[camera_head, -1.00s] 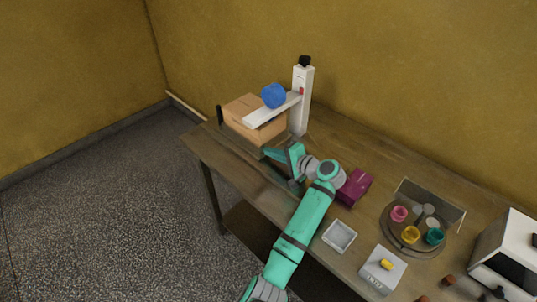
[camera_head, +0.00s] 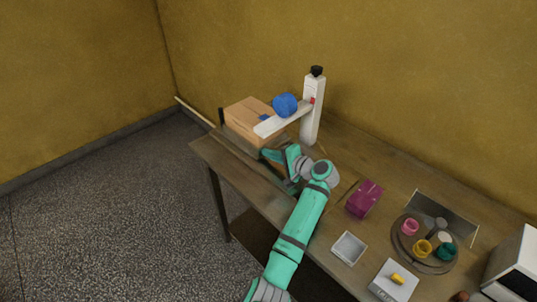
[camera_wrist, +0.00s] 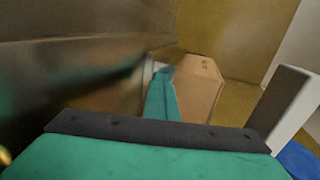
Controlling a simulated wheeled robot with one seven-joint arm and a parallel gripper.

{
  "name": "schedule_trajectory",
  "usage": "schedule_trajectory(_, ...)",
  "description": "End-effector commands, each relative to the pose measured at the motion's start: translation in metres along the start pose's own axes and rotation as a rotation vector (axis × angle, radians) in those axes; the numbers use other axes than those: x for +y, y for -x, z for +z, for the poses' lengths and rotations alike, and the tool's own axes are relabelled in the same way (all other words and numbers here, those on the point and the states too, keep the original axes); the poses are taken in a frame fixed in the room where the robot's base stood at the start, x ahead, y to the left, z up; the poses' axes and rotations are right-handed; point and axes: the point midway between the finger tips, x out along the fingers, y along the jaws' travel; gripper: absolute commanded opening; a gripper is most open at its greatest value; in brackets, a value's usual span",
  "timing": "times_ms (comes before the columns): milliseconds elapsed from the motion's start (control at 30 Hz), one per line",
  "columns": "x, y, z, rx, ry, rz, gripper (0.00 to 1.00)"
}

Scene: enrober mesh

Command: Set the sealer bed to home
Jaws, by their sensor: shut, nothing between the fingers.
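The sealer is a white column (camera_head: 312,108) with a white arm (camera_head: 284,119) and a blue roll (camera_head: 285,105) over the table. The sealer bed under the box is mostly hidden. My gripper (camera_head: 268,155) is shut and empty, low at the box's near right side. In the wrist view, my gripper's teal fingers (camera_wrist: 161,98) are beside the box (camera_wrist: 199,88); I cannot tell whether they touch.
A magenta box (camera_head: 364,199), a white tray (camera_head: 349,248) and a white unit with a yellow knob (camera_head: 397,279) stand right of my arm. A round tray (camera_head: 404,256) holds coloured cups.

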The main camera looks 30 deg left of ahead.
Motion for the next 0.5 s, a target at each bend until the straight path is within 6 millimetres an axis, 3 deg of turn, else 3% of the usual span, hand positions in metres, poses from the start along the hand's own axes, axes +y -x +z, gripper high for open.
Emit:
schedule_trajectory(67, -0.003, -0.004, 0.003, -0.003, 0.005, -0.001, 0.00)
schedule_trajectory(233, 0.003, 0.014, 0.003, -0.003, 0.004, 0.000, 0.00)
schedule_trajectory(500, 0.012, 0.077, -0.006, 0.009, 0.000, -0.002, 0.00)
